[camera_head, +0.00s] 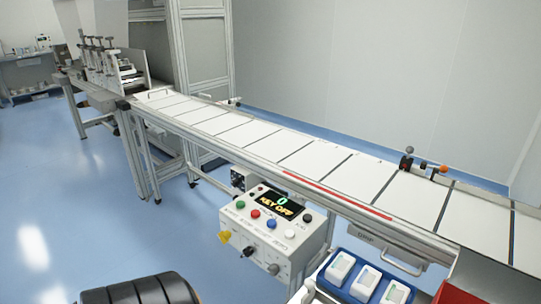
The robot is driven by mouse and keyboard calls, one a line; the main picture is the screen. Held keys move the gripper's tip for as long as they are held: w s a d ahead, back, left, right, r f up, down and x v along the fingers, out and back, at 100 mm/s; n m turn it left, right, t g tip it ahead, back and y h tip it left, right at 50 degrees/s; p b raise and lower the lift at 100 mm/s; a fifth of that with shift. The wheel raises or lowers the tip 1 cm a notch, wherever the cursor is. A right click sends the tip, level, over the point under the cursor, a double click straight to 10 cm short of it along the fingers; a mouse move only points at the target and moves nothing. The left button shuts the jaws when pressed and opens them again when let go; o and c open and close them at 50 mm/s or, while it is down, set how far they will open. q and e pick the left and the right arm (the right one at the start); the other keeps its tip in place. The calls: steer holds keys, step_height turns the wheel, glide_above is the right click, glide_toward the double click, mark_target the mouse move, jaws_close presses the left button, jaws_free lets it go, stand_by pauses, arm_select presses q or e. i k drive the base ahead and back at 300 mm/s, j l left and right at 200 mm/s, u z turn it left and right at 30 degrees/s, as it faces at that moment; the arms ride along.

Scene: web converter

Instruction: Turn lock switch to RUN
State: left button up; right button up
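A white control box (262,255) hangs below the front rail of the conveyor, at the lower middle. Its display (279,204) shows a green 0 and yellow text reading KEY OFF. Green, red, blue and other coloured buttons surround the display. The front face carries a yellow knob (224,237) at left, a black knob (248,251) in the middle and a grey knob (273,268) at right. The labels are too small to read, so I cannot tell which one is the lock switch or its exact position.
A conveyor (300,160) with white panels runs from upper left to lower right, with a red strip (338,200) on its front rail. A blue tray (334,281) with white boxes stands at right of the control box. The blue floor (90,200) at left is clear.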

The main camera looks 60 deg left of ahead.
mark_target(224, 236)
steer(key=u, duration=1.6)
steer(key=i+j+z, duration=0.1)
steer(key=z, duration=0.3)
steer(key=j+z, duration=0.55)
steer(key=z, duration=0.25)
steer(key=i, duration=0.05)
